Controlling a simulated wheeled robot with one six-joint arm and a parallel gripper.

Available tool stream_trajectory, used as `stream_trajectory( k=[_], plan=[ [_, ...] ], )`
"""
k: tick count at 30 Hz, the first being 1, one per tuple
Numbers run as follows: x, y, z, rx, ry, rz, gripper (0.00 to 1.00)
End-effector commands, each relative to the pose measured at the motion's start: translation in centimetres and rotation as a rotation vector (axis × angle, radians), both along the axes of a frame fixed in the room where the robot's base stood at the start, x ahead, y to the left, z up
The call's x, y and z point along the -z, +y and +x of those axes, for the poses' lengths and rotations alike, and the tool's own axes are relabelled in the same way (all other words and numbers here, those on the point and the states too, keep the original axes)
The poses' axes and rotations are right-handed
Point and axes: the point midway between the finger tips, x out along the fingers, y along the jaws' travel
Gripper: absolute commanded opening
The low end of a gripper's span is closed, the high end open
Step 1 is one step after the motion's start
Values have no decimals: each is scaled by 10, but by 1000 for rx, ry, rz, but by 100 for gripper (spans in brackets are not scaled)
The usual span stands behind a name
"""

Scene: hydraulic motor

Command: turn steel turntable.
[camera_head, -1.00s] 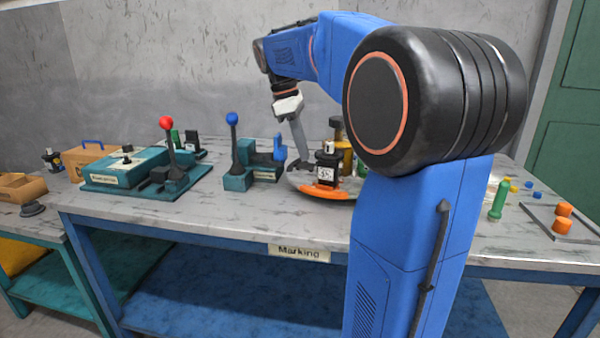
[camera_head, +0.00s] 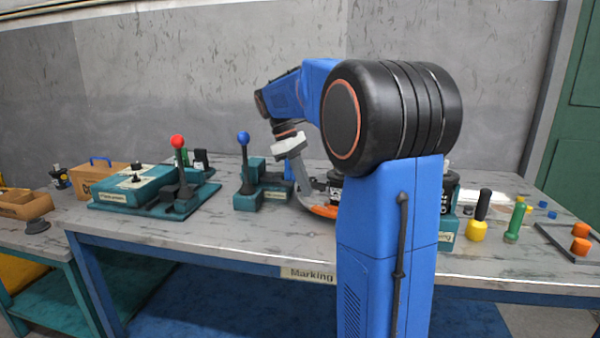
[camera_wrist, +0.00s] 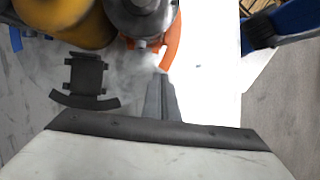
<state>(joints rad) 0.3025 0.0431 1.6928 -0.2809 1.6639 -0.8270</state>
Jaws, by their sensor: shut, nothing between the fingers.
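The steel turntable shows in the head view as a low round plate with an orange rim section (camera_head: 322,211) on the marking table. My arm hides its right part. In the wrist view the orange rim (camera_wrist: 173,42) curves beside a grey steel cylinder (camera_wrist: 140,14). My gripper (camera_head: 304,190) points down at the left side of the turntable. In the wrist view its fingers (camera_wrist: 161,78) are together with nothing between them, and their tips appear close to the orange rim. I cannot tell whether they touch it.
A teal fixture with a blue-knobbed lever (camera_head: 243,138) stands left of the turntable. Farther left is a teal unit with a red-knobbed lever (camera_head: 177,142). The table's front strip is clear.

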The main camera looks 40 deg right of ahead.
Motion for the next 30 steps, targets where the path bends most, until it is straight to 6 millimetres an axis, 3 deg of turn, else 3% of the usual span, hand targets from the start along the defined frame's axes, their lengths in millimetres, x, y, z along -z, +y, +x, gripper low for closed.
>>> stream_trajectory(
  k=[4,12,30],
  plan=[
    [21,-6,-11,2,0,0,0],
    [20,-22,-36,2,-1,1,0],
    [19,-26,-49,1,-2,-1,0]
  ],
)
